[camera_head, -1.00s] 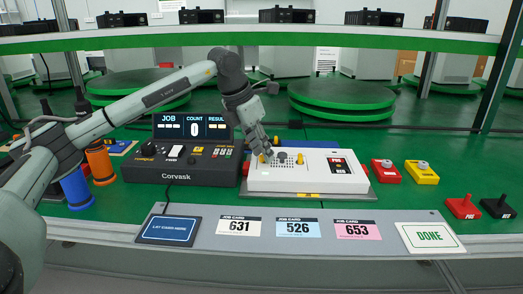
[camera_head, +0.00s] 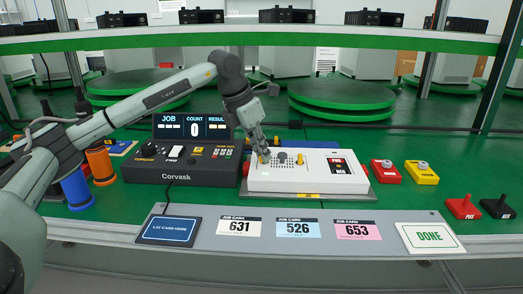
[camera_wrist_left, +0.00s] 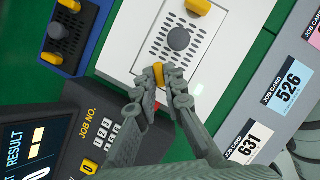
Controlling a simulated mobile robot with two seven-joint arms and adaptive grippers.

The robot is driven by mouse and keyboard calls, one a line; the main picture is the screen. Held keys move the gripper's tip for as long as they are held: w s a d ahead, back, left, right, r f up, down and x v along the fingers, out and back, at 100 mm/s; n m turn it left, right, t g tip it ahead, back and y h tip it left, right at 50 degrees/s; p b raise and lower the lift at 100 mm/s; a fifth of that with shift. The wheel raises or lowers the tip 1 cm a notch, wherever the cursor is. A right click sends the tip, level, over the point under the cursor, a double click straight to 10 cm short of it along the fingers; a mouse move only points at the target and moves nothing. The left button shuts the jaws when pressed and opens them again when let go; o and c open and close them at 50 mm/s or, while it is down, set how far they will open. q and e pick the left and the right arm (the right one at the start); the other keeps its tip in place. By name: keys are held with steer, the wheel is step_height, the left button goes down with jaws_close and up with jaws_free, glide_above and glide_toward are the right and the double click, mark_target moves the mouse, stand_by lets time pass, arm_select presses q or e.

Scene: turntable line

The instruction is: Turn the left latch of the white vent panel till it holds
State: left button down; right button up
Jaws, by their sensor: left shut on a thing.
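The white vent panel (camera_head: 330,184) lies on the green bench. It has a slotted vent, a round dark knob (camera_wrist_left: 179,38) and two yellow latches. The right latch (camera_head: 300,159) stands free and also shows in the wrist view (camera_wrist_left: 198,6). The left latch (camera_wrist_left: 158,75) is between the fingertips of my left gripper (camera_wrist_left: 165,84), which is shut on it. In the head view the left gripper (camera_head: 262,154) comes down onto the panel's left end and partly hides this latch. My right gripper is not in view.
A dark Corvask console (camera_head: 180,165) stands close left of the panel. Behind it is a blue unit (camera_wrist_left: 65,35) with yellow latches. Red (camera_head: 386,171) and yellow (camera_head: 422,172) boxes stand to the right. Job cards lie on the grey front ledge (camera_head: 375,246).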

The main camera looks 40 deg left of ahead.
arm_select(q)
steer(key=shift+m, duration=0.4)
steer(key=shift+w+a+r+m+g+h+p, duration=0.15)
steer(key=shift+m+h+p, duration=0.2)
steer(key=shift+m, duration=0.2)
steer(key=shift+s+d+m+g+h+p, duration=0.15)
steer(key=shift+m+h+p, duration=0.15)
steer(key=shift+m, duration=0.25)
steer(key=shift+w+a+m+g+h+p, duration=0.1)
steer(key=shift+m+g+h+p, duration=0.35)
steer(key=shift+m, duration=0.6)
steer(key=shift+w+a+m+g+h+p, duration=0.1)
steer(key=shift+m+p, duration=0.5)
steer(key=shift+m, duration=0.45)
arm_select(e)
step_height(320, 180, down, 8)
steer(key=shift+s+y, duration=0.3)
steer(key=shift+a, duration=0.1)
arm_select(q)
steer(key=c, duration=1.6)
jaws_free()
steer(key=v, duration=1.2)
